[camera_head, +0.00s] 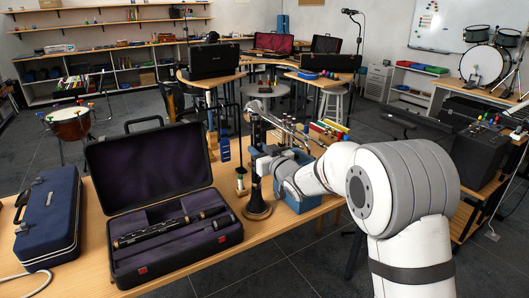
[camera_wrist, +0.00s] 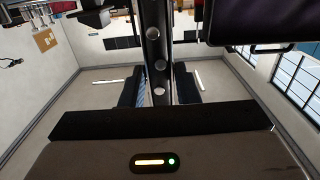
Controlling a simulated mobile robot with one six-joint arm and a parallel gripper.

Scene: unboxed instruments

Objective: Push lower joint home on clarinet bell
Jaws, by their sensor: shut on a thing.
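The black clarinet bell (camera_head: 258,209) stands flared end down on the wooden table, near its front edge. The lower joint (camera_head: 254,150), a dark tube, rises upright above it, roughly in line. The seam between them is too small to tell whether it is closed. My gripper (camera_head: 266,164) reaches in from the right and is shut on the lower joint. In the wrist view the joint (camera_wrist: 155,45), with round silvery keys or holes, runs up between the two dark fingers (camera_wrist: 158,88). The bell is not visible in that view.
An open black case (camera_head: 123,275) with purple lining lies to the left, holding other clarinet parts (camera_head: 170,228). A closed blue case (camera_head: 48,220) is farther left. A blue bin (camera_head: 312,204) stands right of the bell, and small stands (camera_head: 240,182) are close behind it.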

